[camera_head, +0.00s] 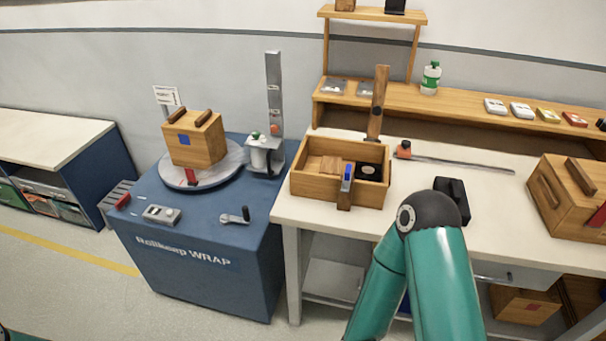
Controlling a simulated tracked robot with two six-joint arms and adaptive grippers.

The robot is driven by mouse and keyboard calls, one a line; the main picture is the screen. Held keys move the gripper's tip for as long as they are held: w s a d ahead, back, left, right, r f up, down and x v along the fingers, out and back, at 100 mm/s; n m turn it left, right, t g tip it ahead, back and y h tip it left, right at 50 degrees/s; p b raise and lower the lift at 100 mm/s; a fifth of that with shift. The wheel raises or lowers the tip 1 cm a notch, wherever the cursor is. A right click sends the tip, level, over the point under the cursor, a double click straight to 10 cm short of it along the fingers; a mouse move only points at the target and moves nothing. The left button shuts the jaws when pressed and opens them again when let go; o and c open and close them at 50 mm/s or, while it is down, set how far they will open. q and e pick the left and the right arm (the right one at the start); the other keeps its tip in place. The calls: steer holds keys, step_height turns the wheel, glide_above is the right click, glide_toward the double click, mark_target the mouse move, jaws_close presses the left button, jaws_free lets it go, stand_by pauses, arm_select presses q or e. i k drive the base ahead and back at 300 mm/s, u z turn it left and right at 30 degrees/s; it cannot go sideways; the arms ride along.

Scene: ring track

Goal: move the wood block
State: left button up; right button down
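A wooden piece (330,165) lies in the left part of an open wooden tray (313,191) on the white bench; I cannot tell whether it is the wood block. A larger wooden box (201,147) with two dark bars on top and a blue patch stands on the round turntable (226,176) at the left. A similar wooden box (560,211) sits at the bench's right end. My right arm's teal links fill the lower middle, but its gripper does not show. My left gripper does not show either.
A wooden upright (378,105) and a shelf with a bottle (430,78) stand behind. A grey post (274,95) rises beside the turntable.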

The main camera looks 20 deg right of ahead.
mark_target(330, 165)
steer(key=z, duration=0.15)
steer(key=i, duration=0.9)
